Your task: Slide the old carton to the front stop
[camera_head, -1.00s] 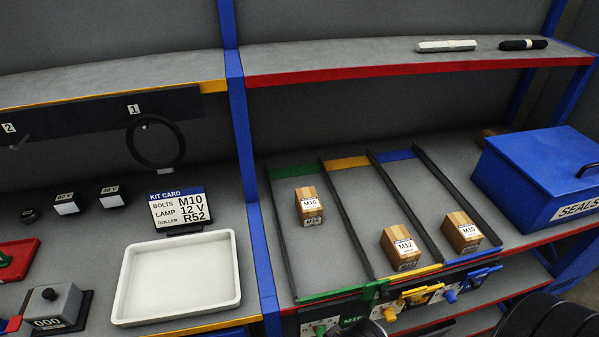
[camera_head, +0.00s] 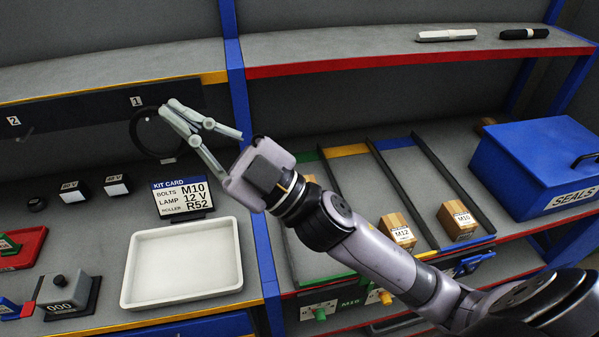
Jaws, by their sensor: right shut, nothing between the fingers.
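The M12 carton (camera_head: 397,229) stands at the front of the yellow lane, close to its front edge. The M10 carton (camera_head: 458,219) stands at the front of the blue lane. The carton in the green lane (camera_head: 309,178) is almost wholly hidden behind my right arm; only a sliver shows. Which carton is the old one cannot be told. My right gripper (camera_head: 177,110) is shut and empty, raised at the left in front of the hanging ring, away from the cartons. My left gripper is not in view.
Dark dividers (camera_head: 400,190) separate the lanes. A blue seals box (camera_head: 530,170) stands at the right. A white tray (camera_head: 183,262) and a kit card (camera_head: 181,197) reading M10, 12 V, R52 are at the left. A blue post (camera_head: 240,100) stands between the bays.

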